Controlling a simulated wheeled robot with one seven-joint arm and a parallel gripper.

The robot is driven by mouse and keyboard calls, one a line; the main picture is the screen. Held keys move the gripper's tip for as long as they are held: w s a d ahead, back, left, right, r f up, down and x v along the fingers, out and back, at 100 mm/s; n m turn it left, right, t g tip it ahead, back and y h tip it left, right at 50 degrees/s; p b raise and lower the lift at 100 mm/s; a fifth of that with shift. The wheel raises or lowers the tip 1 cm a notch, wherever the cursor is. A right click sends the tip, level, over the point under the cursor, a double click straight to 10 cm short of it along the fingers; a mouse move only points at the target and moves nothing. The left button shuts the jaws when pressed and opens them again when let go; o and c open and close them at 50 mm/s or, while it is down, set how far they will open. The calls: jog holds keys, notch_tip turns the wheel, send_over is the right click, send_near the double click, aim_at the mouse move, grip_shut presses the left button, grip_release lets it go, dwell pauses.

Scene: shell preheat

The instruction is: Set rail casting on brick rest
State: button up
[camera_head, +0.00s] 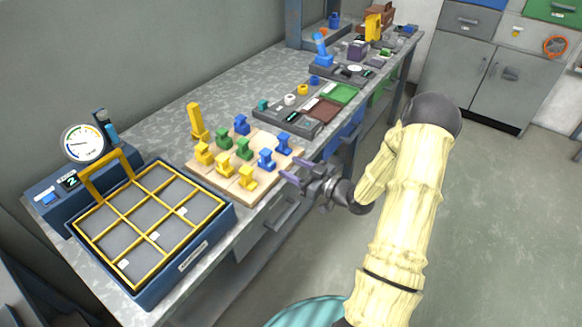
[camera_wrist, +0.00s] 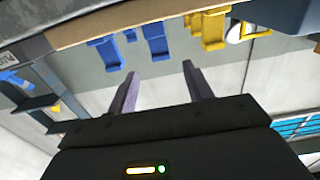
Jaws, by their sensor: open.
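Several yellow, green and blue castings stand on a tan slab (camera_head: 196,182) on the bench, including a yellow one (camera_head: 247,178), a green one (camera_head: 243,149) and a blue one (camera_head: 267,158). I cannot tell which is the rail casting, or whether the slab is the brick rest. My gripper (camera_head: 287,170) is open and appears just right of the slab. In the wrist view my gripper (camera_wrist: 160,70) has nothing between its fingers. A blue casting (camera_wrist: 155,38) and a yellow casting (camera_wrist: 208,30) show beyond the fingertips at the slab's edge.
A blue box with a yellow grid frame (camera_head: 150,200) stands at the bench's near end, beside a gauge (camera_head: 84,144). A tall yellow piece (camera_head: 197,120) stands behind the slab. Trays and a green panel (camera_head: 340,94) lie farther along. The floor to the right is clear.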

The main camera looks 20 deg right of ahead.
jog(key=shift+w+a, duration=0.1)
dwell(0.3)
jog(key=s+a+r+m+g+h, duration=0.2)
jog(key=s+g+h, duration=0.1)
jog(key=s, duration=0.4)
jog(key=s+a+r+m+g+h, duration=0.2)
jog(key=s+a+g+h, duration=0.1)
jog(key=s+g+h, duration=0.1)
jog(key=s+a+r+m+g+h, duration=0.2)
jog(key=s+g, duration=0.3)
jog(key=s, duration=0.4)
jog(key=shift+s+a+r+m+h, duration=0.15)
jog(key=shift+s+a+m+h, duration=0.2)
jog(key=shift+m+h, duration=0.35)
jog(key=w+p+v, duration=0.2)
jog(key=p+v, duration=0.9)
jog(key=shift+w+r+p, duration=0.25)
jog(key=shift+r+p, duration=0.05)
jog(key=shift+r, duration=0.15)
